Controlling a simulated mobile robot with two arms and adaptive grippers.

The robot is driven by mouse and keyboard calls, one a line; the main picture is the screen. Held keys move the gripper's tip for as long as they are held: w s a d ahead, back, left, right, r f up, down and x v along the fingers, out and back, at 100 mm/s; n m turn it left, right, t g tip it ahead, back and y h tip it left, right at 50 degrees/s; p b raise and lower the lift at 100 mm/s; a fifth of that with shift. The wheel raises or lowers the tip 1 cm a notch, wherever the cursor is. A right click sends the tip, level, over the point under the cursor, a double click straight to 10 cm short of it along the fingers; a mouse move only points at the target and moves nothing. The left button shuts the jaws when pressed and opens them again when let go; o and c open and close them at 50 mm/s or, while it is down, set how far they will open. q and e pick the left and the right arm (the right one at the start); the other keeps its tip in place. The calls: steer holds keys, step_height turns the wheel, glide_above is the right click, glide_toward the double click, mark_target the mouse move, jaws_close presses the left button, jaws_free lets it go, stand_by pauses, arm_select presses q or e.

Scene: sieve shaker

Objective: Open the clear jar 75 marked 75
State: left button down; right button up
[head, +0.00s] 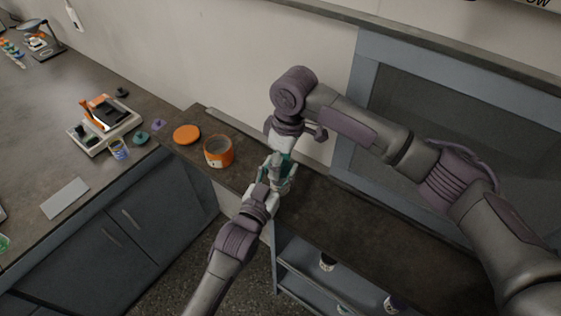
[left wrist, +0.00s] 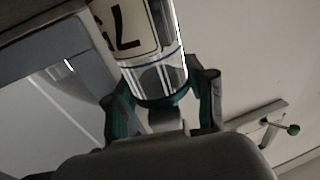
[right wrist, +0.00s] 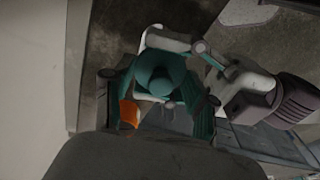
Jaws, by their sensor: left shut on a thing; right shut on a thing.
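The clear jar 75 (head: 277,173) is between my two grippers over the narrow counter. In the left wrist view the jar (left wrist: 152,50) shows clear walls and a cream label with large dark characters, partly cut off. My left gripper (left wrist: 160,98) is shut around its body. In the right wrist view a teal lid (right wrist: 160,74) sits between the fingers of my right gripper (right wrist: 163,92), which is shut on it. In the head view my right gripper (head: 283,150) is above the left one. The grippers hide most of the jar, and I cannot tell whether the lid is seated.
An orange jar (head: 219,156), apparently open, and an orange lid (head: 186,134) lie left of my grippers. Teal (head: 141,138) and purple (head: 158,124) lids, a small jar (head: 119,149) and a balance (head: 105,124) stand farther left. A grey cabinet (head: 450,110) is behind my right arm.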

arm_select(q)
steer(key=shift+s+a+f+y, duration=0.1)
steer(key=shift+a+f+y, duration=0.05)
steer(key=shift+f, duration=0.4)
steer(key=shift+a+f+y, duration=0.1)
steer(key=shift+f+y, duration=0.05)
steer(key=shift+f, duration=0.35)
arm_select(e)
steer(key=shift+a+r+g, duration=0.2)
steer(key=shift+r+g, duration=0.1)
steer(key=shift+r, duration=0.3)
jaws_close()
arm_select(q)
steer(key=shift+r, duration=0.1)
arm_select(e)
steer(key=shift+s+y, duration=0.1)
steer(key=shift+y, duration=0.2)
arm_select(q)
steer(key=shift+d, duration=0.1)
arm_select(e)
steer(key=shift+g, duration=0.3)
arm_select(q)
steer(key=shift+d+r, duration=0.15)
arm_select(e)
steer(key=shift+s+a+f, duration=0.1)
steer(key=shift+f, duration=0.05)
